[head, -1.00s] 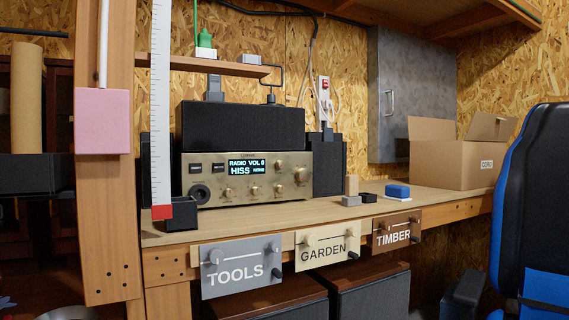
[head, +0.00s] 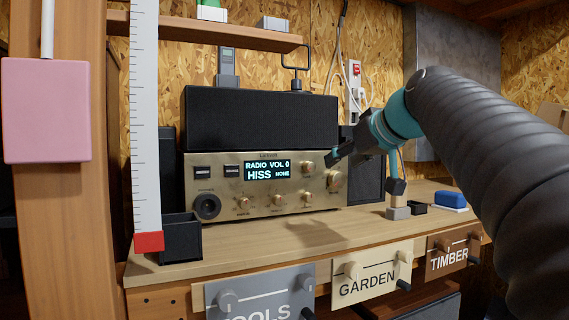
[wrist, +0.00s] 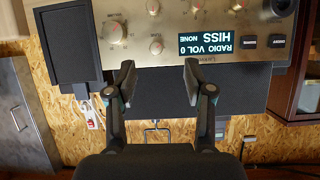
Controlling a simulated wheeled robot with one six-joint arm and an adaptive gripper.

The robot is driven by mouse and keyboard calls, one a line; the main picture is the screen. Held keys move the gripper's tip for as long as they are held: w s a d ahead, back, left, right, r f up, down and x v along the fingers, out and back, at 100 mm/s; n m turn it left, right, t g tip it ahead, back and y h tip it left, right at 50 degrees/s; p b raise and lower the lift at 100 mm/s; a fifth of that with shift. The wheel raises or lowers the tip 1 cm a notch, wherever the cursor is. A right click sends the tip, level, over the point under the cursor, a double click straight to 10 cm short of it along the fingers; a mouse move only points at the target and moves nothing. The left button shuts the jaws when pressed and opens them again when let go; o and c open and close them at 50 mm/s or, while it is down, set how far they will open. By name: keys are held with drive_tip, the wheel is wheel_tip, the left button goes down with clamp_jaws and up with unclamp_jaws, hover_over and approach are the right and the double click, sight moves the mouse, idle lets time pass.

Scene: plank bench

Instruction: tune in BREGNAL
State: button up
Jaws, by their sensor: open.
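The radio (head: 225,172) is a brass-fronted unit on the bench, with a dark speaker box behind and above it. Its lit display (head: 267,170) reads "RADIO VOL 0", "HISS" and "NONE"; it shows upside down in the wrist view (wrist: 206,44). A large knob (head: 334,181) is at the right of the panel, an upper knob (head: 307,167) beside it, and smaller knobs (head: 279,200) run below. My gripper (head: 364,173) is open and empty in front of the panel's right end. In the wrist view, my gripper (wrist: 159,74) has its fingers apart, touching no knob that I can make out.
A black open box (head: 181,240) and an upright ruler (head: 145,110) stand at the left. A small block (head: 397,212) and a blue item (head: 450,199) lie at the right. A shelf (head: 220,33) hangs above. The bench before the radio is clear.

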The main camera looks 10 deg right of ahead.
sight(312, 166)
drive_tip(key=shift+n+t, duration=0.3)
drive_tip(key=r+x, duration=0.1)
drive_tip(key=x, duration=0.3)
drive_tip(key=w+r+p+x, duration=0.1)
drive_tip(key=x, duration=0.4)
drive_tip(key=r+x, duration=0.1)
drive_tip(key=x, duration=0.4)
drive_tip(key=shift+w+d, duration=0.2)
drive_tip(key=shift+w, duration=0.3)
clamp_jaws()
